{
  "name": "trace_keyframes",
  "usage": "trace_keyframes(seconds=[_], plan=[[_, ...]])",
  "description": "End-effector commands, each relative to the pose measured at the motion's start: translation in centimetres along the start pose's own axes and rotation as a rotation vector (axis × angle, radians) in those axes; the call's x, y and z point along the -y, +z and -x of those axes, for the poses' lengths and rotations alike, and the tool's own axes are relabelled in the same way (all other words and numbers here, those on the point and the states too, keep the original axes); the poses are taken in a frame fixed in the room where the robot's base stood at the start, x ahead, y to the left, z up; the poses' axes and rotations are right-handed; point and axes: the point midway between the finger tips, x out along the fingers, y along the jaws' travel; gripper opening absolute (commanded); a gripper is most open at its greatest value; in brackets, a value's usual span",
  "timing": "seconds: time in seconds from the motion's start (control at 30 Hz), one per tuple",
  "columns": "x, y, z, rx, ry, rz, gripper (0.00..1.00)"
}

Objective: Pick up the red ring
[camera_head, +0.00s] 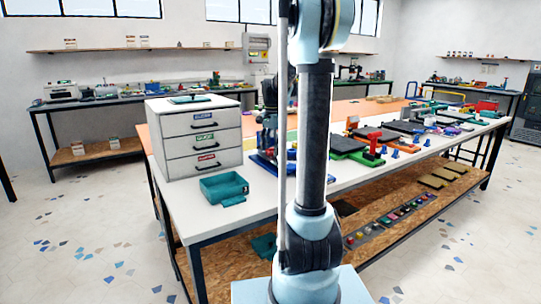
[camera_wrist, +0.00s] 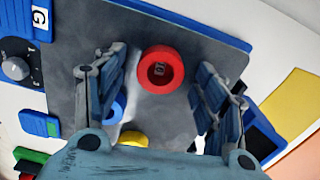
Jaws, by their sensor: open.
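The red ring (camera_wrist: 160,69) lies flat on a dark grey plate (camera_wrist: 190,33) in the wrist view, with its hole facing the camera. My gripper (camera_wrist: 162,76) is open, with one finger left of the ring and the other right of it. No finger visibly touches the ring; the height between them is hard to tell. A blue round piece (camera_wrist: 116,108) is partly hidden behind the left finger. A yellow piece (camera_wrist: 133,138) lies below the ring, partly covered by my gripper. In the head view my arm blocks the area, and I cannot make out the ring.
A blue frame with a dial (camera_wrist: 15,68) borders the plate on the left. In the head view, a white drawer cabinet (camera_head: 195,135) and a teal bin (camera_head: 223,186) stand on the white table (camera_head: 190,215). Printers and small coloured parts fill the table to the right.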

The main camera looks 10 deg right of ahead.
Motion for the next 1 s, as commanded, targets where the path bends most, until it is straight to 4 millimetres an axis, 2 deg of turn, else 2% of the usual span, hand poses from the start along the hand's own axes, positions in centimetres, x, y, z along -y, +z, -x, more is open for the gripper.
trace_keyframes(seconds=[0.13, 0.33, 0.77, 0.87, 1.0], plan=[[0.0, 0.0, 0.0, 0.0, 0.0, 0.0, 0.65], [0.1, 0.0, 0.0, 0.0, 0.0, 0.001, 0.3], [0.1, 0.1, 0.4, 0.0, 0.0, 0.002, 0.3], [0.1, 0.1, 1.2, 0.0, 0.0, 0.002, 0.3], [0.1, 0.1, 3.3, 0.0, 0.0, 0.002, 0.3]])
